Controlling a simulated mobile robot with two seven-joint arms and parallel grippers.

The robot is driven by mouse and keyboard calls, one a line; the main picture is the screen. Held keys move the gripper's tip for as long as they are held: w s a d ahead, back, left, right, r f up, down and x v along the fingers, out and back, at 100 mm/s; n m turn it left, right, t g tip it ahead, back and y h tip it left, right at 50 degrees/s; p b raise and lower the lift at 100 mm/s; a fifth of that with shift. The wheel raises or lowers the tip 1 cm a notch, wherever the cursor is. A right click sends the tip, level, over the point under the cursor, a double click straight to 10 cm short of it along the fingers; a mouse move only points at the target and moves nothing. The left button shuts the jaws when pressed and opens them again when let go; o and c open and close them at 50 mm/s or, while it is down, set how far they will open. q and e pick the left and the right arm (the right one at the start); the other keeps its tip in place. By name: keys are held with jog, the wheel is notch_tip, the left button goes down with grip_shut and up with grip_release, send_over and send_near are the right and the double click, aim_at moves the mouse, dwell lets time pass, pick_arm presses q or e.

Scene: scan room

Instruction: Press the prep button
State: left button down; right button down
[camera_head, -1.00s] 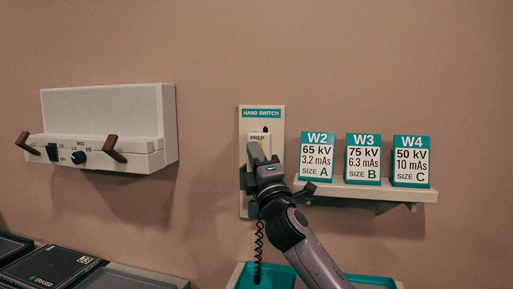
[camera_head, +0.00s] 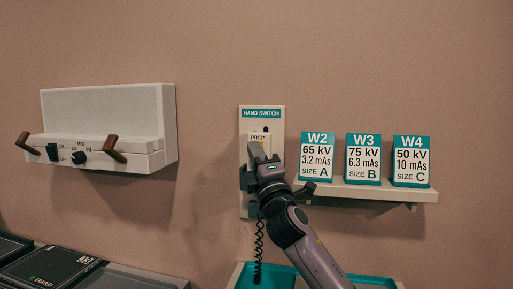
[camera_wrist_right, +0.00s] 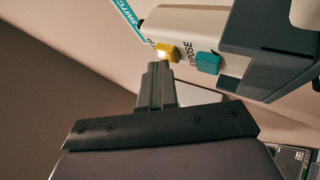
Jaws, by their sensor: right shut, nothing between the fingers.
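The hand switch (camera_head: 262,131) hangs on a pale wall plate headed HAND SWITCH, with a PREP label at its top. In the right wrist view it has a yellow button (camera_wrist_right: 170,50) with a bright glow at its lower left, and a teal button (camera_wrist_right: 208,63) beside the word EXPOSE. My right gripper (camera_head: 254,149) is in front of the switch and hides its buttons in the head view. In the wrist view its shut, empty fingertips (camera_wrist_right: 159,68) are right at the yellow button; I cannot tell whether they touch it. My left gripper is not in view.
A shelf (camera_head: 372,190) with cards W2, W3 and W4 is just right of the switch. A white wall box (camera_head: 108,125) with brown pegs and a knob is at left. A coiled cord (camera_head: 258,245) hangs above a teal-lined tray (camera_head: 376,282). Dark panels lie at lower left.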

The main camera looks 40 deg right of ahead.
jog(key=shift+d, duration=0.1)
dwell(0.5)
jog(key=shift+s+a, duration=0.55)
jog(key=shift+a, duration=0.15)
jog(key=shift+a, duration=0.1)
jog(key=s+a, duration=0.1)
jog(key=a, duration=0.1)
jog(key=s+a+p, duration=0.1)
jog(key=s, duration=0.1)
jog(key=shift+s+a, duration=0.15)
jog(key=shift+a, duration=0.2)
jog(key=shift+f, duration=0.1)
dwell(0.5)
